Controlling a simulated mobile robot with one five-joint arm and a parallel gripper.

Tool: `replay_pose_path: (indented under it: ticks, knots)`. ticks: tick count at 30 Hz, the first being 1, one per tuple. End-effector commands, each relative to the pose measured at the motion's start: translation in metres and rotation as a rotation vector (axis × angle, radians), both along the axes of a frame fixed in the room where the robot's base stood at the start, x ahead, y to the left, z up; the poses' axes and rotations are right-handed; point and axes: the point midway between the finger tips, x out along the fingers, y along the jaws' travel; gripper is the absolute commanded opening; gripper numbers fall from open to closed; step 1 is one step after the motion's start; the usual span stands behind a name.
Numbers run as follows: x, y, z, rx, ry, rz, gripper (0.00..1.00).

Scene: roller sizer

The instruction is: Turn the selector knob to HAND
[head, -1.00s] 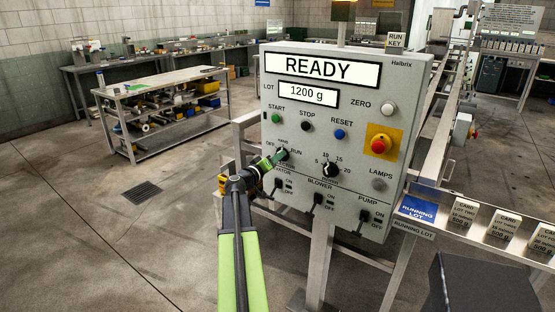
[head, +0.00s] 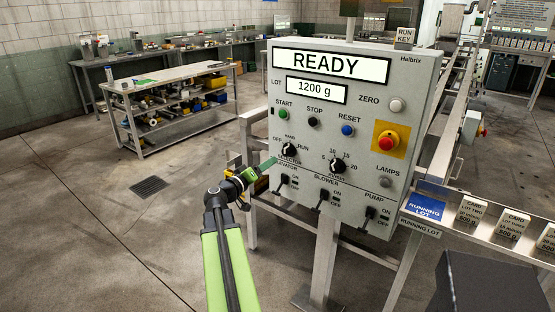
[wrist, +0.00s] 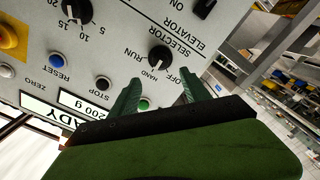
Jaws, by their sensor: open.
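The black selector knob (head: 289,150) is on the left of the grey panel, with OFF, HAND and RUN around it. Its pale mark appears to point up toward HAND, though it is small. In the wrist view the knob (wrist: 160,58) is upside down, and its mark seems to face the HAND label. My gripper (head: 271,163) is open and empty, just in front of and below left of the knob, apart from it. In the wrist view both green fingers (wrist: 158,92) are spread, with the knob beyond their tips.
The START (head: 284,114), STOP (head: 313,122) and RESET (head: 347,130) buttons sit above the knob. A second dial (head: 337,166) is to its right, and the elevator switch (head: 284,184) below. A red emergency button (head: 388,140) is at right. Open floor lies left of the panel.

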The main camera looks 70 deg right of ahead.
Motion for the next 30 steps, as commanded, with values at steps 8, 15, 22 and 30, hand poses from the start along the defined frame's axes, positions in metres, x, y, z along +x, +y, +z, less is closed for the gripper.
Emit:
replay_pose_path:
  ticks: [8,15,22,30]
  knots:
    - [0.013,0.05,0.0,0.0,0.0,0.001,0.55]
    - [0.014,0.055,0.0,0.0,0.0,-0.001,0.55]
    - [0.014,0.055,0.0,0.0,0.0,0.0,0.55]
    - [0.059,0.078,0.012,0.0,0.0,0.072,0.55]
